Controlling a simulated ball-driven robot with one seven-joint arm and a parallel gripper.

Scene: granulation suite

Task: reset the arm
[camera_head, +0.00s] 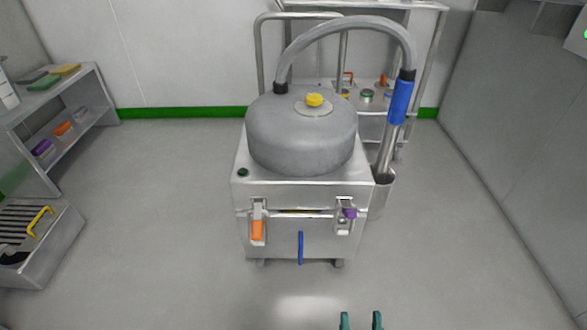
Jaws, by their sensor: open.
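My gripper (361,321) shows at the bottom edge of the head view, right of centre. Only its two green fingertips are in view, upright and apart, with bare floor between them. It is open and holds nothing. The rest of my arm is out of the picture. The gripper appears in front of a metal vacuum-like machine (275,222) and apart from it.
The machine has a grey domed lid (302,135), a hose with a blue grip (399,101) and front latches. A shelf (85,128) and a metal box (58,255) stand left. A rack (425,75) stands behind. Floor is clear on both sides.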

